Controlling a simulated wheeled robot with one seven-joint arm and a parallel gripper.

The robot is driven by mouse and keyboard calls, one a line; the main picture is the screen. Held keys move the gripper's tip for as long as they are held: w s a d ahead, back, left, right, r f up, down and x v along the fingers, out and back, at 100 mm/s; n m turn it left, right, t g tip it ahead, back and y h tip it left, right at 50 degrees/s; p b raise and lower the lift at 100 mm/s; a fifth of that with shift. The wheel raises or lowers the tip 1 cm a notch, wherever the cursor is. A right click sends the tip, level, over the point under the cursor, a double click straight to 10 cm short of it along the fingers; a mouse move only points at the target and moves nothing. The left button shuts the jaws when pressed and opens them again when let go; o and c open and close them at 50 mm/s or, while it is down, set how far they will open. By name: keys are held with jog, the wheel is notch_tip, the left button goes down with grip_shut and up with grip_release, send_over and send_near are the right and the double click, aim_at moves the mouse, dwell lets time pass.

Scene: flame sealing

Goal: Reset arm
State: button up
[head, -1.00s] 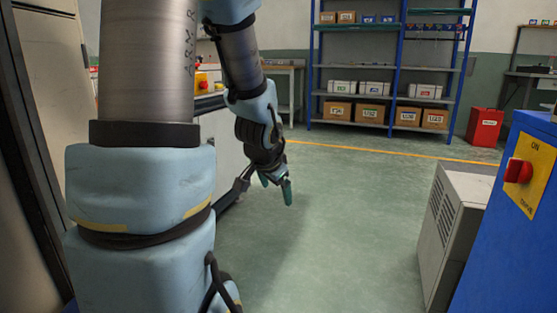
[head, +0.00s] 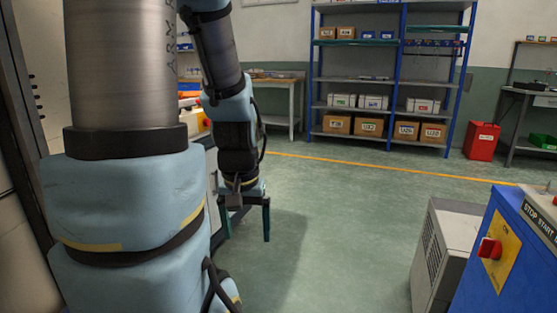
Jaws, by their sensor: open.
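My gripper (head: 246,232) hangs below my wrist, left of the middle in the head view. Its two dark green fingers point down and stand apart, with nothing between them. It is over the green floor (head: 325,225), clear of other things on its right side. My upper arm fills the left of the view and hides much of what stands behind it.
A blue cabinet with a red switch on a yellow plate (head: 497,251) stands at the right, beside a grey vented box (head: 432,262). A blue shelf rack (head: 399,75) with boxes, a red bin (head: 482,141) and a workbench (head: 283,95) stand at the back. The middle floor is free.

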notch_tip(320, 180, up, 21)
jog(key=p, duration=1.8)
jog(key=shift+p, duration=0.35)
jog(key=shift+c, duration=0.3)
